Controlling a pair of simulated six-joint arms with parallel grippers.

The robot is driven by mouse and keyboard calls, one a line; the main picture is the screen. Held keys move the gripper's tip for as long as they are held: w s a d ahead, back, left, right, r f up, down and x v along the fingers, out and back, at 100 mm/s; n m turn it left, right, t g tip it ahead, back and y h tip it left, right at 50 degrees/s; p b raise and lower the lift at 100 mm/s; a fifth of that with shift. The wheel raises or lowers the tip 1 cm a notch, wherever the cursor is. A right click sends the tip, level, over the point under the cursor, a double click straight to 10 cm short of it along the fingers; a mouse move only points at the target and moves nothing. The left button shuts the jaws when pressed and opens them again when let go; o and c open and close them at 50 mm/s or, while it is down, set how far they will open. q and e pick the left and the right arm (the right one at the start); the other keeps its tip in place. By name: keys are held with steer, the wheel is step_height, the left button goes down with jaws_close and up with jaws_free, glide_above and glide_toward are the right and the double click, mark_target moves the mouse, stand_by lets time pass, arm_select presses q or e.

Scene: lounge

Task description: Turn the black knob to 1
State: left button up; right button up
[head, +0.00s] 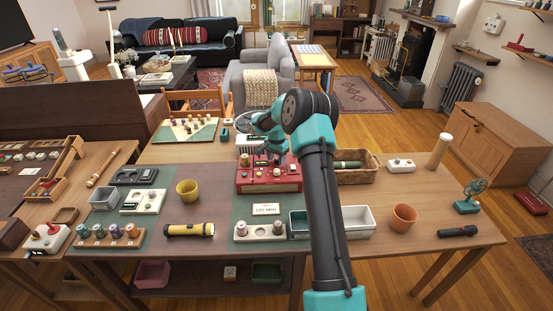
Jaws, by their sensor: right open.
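My right arm reaches in from the bottom right, and its gripper (268,158) is over the red box (268,187) in the middle of the table. The jaws are open. The red box has several small knobs on its top, partly hidden by the gripper. I cannot tell which is the black knob, nor read any numbers; I cannot tell whether the gripper touches a knob. My left gripper is not in view.
A white card stand (265,209) stands in front of the red box. A wicker basket (356,176) and grey tray (357,220) are to its right. A terracotta pot (403,217) is further right.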

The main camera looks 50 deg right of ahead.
steer(key=c, duration=0.9)
steer(key=shift+c, duration=0.2)
steer(key=shift+n, duration=0.3)
steer(key=n, duration=0.4)
steer(key=shift+n, duration=2.7)
steer(key=o, duration=0.9)
steer(key=shift+s, duration=0.1)
